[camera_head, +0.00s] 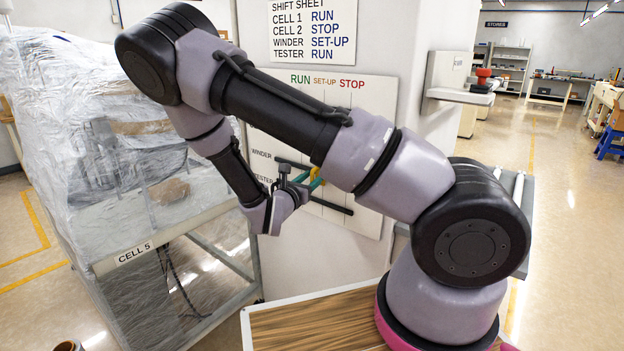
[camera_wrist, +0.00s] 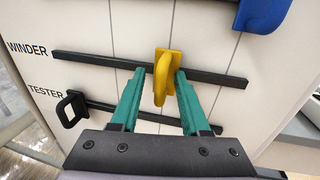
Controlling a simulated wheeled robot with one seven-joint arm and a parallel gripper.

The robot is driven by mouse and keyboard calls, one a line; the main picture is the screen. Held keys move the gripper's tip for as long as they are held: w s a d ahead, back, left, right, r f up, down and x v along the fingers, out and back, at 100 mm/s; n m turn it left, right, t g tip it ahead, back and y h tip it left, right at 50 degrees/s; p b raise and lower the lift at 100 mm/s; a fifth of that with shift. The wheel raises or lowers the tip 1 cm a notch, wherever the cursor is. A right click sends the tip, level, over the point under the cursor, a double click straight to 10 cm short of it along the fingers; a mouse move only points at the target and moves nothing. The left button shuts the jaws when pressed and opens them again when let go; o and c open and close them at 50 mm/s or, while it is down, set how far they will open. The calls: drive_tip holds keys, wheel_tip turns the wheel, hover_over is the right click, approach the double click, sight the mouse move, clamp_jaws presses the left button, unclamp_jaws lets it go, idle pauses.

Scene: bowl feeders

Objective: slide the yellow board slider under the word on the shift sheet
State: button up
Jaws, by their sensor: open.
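The yellow slider (camera_wrist: 161,63) sits on the black WINDER rail (camera_wrist: 90,60), near the middle of the three vertical lines visible in the wrist view. My gripper (camera_wrist: 159,74) is open, with its green fingers on either side of the slider's lower part. Slight gaps seem to show, and I cannot tell if either finger touches. In the head view my gripper (camera_head: 313,182) is at the board, and my arm hides most of the rails. The shift sheet (camera_head: 313,32) reads WINDER SET-UP. The board (camera_head: 374,92) has RUN, SET-UP and STOP headings.
A black slider (camera_wrist: 70,108) sits at the left end of the TESTER rail (camera_wrist: 105,108), below the WINDER rail. A blue slider (camera_wrist: 263,12) is above and to the right. The plastic-wrapped CELL 5 frame (camera_head: 130,255) stands left of the board.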

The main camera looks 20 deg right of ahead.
drive_tip(key=v, duration=1)
drive_tip(key=shift+s+a, duration=0.25)
drive_tip(key=shift+s, duration=0.05)
drive_tip(key=s+d+r+m+g+y, duration=0.5)
drive_tip(key=s+d+r+m+g, duration=0.7)
drive_tip(key=m, duration=0.7)
drive_tip(key=s+a+r+m+t+y, duration=0.1)
drive_tip(key=s+r+m+t+y, duration=0.1)
drive_tip(key=r+m, duration=0.4)
drive_tip(key=s+a+r+m+t+y, duration=0.2)
drive_tip(key=r+m+t+y, duration=0.2)
drive_tip(key=r, duration=0.7)
drive_tip(key=m+y, duration=0.2)
drive_tip(key=y, duration=0.1)
drive_tip(key=shift+s+r+m, duration=0.25)
drive_tip(key=shift+r+m, duration=0.05)
drive_tip(key=shift+r, duration=0.1)
